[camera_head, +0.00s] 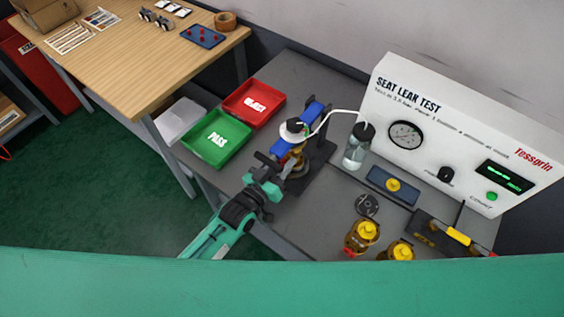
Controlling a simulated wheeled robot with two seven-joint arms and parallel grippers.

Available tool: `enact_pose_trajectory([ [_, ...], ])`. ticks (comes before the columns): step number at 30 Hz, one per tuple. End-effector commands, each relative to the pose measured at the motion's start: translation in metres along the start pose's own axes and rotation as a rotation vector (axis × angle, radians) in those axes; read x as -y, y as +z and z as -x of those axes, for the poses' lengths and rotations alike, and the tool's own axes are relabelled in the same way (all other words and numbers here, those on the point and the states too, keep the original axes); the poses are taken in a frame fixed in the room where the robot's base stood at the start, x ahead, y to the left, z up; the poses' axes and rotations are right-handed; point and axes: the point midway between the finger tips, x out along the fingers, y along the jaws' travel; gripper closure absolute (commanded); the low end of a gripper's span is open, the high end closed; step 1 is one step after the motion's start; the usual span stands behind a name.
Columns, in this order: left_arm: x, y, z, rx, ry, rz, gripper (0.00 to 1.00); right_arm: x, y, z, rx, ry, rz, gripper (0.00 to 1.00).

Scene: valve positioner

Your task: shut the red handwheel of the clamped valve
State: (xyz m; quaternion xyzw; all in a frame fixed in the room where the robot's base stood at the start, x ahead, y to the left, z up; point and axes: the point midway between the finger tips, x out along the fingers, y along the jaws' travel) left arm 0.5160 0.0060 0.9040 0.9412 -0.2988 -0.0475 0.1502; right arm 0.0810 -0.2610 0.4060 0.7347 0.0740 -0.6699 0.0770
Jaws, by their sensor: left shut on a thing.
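The clamped valve (295,158), a brass-coloured body, stands in a dark fixture (318,165) with a blue clamp part (313,112) behind it. A white cap (294,130) with a white hose sits on its top. My left gripper (277,172) reaches in from the lower left and is shut at the near left side of the valve. The red handwheel does not show clearly; the fingers hide the spot where they hold it. My right gripper is not in view.
A red REJECT tray (254,104) and green PASS tray (217,139) lie left of the fixture. A clear bottle (357,148) stands right, before the white leak-test panel (462,128).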

Motion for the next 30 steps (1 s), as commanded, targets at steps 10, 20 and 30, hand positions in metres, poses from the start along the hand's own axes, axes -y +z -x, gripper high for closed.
enact_pose_trajectory([
  [10,0.000,0.002,0.001,0.004,-0.001,0.002,0.48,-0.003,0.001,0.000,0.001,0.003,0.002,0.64],
  [20,0.001,0.002,0.004,0.002,-0.001,0.002,0.48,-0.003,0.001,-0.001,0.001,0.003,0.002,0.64],
  [30,0.001,0.005,0.062,0.005,-0.001,0.002,0.48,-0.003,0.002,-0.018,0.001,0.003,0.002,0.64],
])
